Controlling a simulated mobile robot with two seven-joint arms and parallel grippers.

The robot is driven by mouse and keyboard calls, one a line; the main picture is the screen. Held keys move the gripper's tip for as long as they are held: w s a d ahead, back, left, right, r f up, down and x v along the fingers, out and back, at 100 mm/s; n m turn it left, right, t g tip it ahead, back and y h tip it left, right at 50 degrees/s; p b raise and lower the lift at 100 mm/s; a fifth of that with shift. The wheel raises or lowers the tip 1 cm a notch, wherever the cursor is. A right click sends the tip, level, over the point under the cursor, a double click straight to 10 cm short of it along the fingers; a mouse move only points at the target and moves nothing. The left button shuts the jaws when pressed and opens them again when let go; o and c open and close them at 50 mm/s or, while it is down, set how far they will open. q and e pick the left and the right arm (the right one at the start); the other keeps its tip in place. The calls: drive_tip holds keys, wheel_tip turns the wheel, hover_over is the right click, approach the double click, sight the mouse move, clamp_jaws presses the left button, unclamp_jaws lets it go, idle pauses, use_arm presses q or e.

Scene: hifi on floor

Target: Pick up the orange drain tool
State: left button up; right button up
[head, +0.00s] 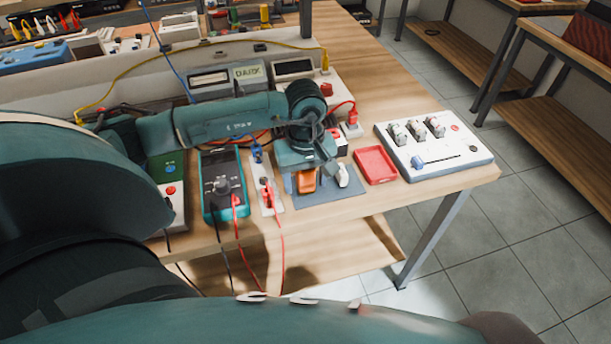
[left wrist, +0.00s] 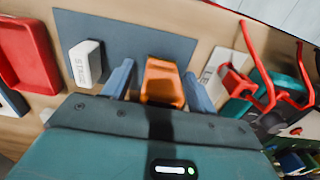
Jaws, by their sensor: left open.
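The orange drain tool (head: 305,181) is on a blue-grey mat (head: 335,196) near the front edge of the workbench. My left gripper (head: 303,184) is over it, pointing down. In the left wrist view the orange tool (left wrist: 163,82) sits between the two blue fingers of my left gripper (left wrist: 158,80). The fingers are apart, with a narrow gap visible on each side of the tool. The tool's lower part is hidden behind the gripper body. My right gripper is not in view.
A small white block (left wrist: 85,63) lies on the mat beside the gripper. A red tray (head: 376,166) and a white panel with knobs (head: 433,146) are to the right. A teal multimeter (head: 222,187) and a strip with red and blue plugs (head: 265,186) are to the left.

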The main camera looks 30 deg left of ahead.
use_arm(q)
drive_tip(key=shift+c, duration=0.6)
drive_tip(key=c, duration=0.9)
drive_tip(key=shift+r, duration=0.15)
